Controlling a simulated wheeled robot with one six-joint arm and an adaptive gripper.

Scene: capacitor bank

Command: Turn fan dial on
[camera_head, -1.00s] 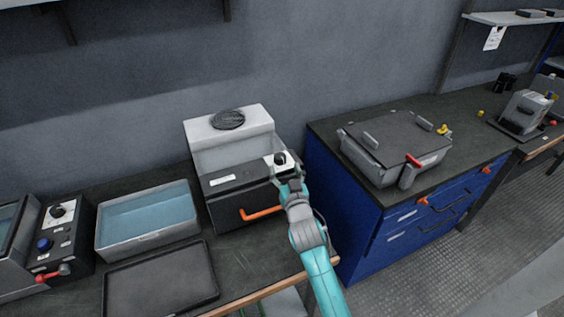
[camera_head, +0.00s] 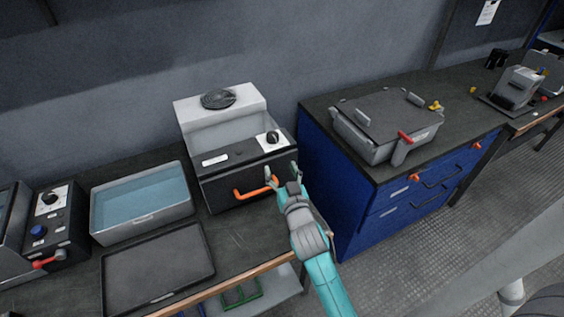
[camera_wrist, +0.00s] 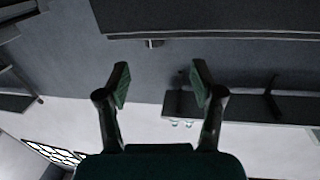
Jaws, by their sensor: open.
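The fan dial, a black knob (camera_head: 272,138) on a white plate, sits at the right of the sloped top of a black and light grey box (camera_head: 238,172). A round dark fan grille (camera_head: 218,98) is on the box's raised back. My gripper (camera_head: 281,176) is open and empty in front of the box's right front, below the dial and apart from it. One finger is close to the orange handle (camera_head: 250,190); I cannot tell whether they touch. In the wrist view the open fingers (camera_wrist: 161,84) have nothing between them, and the dial is not seen. The knob's setting is too small to read.
Left of the box stand a water-filled tray (camera_head: 140,234), a flat dark tray (camera_head: 158,268) and a panel with another black knob (camera_head: 50,198). Right, across a gap, a blue cabinet (camera_head: 345,185) carries a lidded grey container (camera_head: 385,128). The wall is behind.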

